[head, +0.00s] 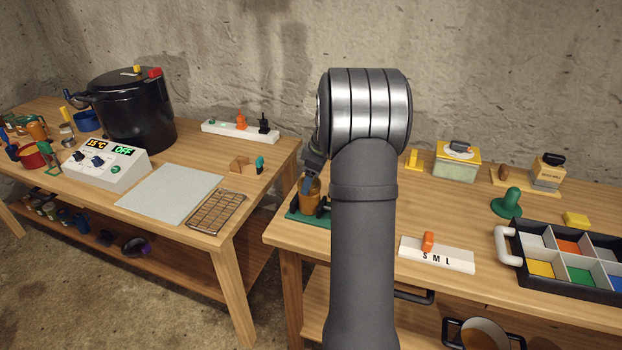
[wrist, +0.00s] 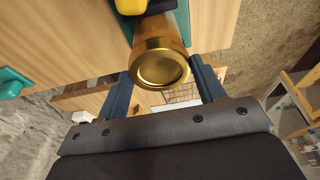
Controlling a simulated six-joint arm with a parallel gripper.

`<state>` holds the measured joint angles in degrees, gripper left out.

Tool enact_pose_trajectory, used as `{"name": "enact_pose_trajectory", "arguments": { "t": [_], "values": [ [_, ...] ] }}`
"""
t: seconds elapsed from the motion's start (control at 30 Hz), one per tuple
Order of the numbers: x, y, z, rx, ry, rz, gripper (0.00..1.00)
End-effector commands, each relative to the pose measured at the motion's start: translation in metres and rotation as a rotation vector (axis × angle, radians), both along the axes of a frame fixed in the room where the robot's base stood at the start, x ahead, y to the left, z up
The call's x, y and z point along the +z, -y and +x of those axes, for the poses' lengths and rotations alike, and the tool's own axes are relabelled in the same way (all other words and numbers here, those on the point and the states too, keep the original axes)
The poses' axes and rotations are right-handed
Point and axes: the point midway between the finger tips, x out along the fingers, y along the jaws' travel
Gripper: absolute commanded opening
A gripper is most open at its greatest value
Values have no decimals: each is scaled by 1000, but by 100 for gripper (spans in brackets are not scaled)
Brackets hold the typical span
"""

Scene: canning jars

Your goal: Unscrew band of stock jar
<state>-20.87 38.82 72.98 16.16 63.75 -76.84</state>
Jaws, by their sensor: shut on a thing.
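The stock jar (head: 311,188) is amber and stands in a green holder (head: 305,219) at the front left corner of the right table, partly hidden by my arm. In the wrist view the jar (wrist: 165,28) shows its gold band (wrist: 160,68) with a round lid inside it. My gripper (wrist: 162,68) has one blue finger on each side of the band and is shut on it. Whether the band has turned on the jar cannot be told. In the head view my gripper is mostly hidden.
A yellow and black part (wrist: 140,6) sits by the jar in the wrist view. A white S M L rack (head: 437,256) and a black divided tray (head: 568,262) stand to the right. The left table holds a black canner (head: 128,112) and a wire rack (head: 216,211).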

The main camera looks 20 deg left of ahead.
Motion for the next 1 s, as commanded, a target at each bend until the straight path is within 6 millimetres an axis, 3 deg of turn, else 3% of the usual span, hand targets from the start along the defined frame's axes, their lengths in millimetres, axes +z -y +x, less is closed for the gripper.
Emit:
{"name": "enact_pose_trajectory", "arguments": {
  "t": [0.4,0.8,1.0],
  "values": [
    [-1,-1,2,362,-2,-1,35],
    [-1,0,2,410,-1,-1,35],
    [-1,-2,4,608,-2,-1,35]
  ]
}}
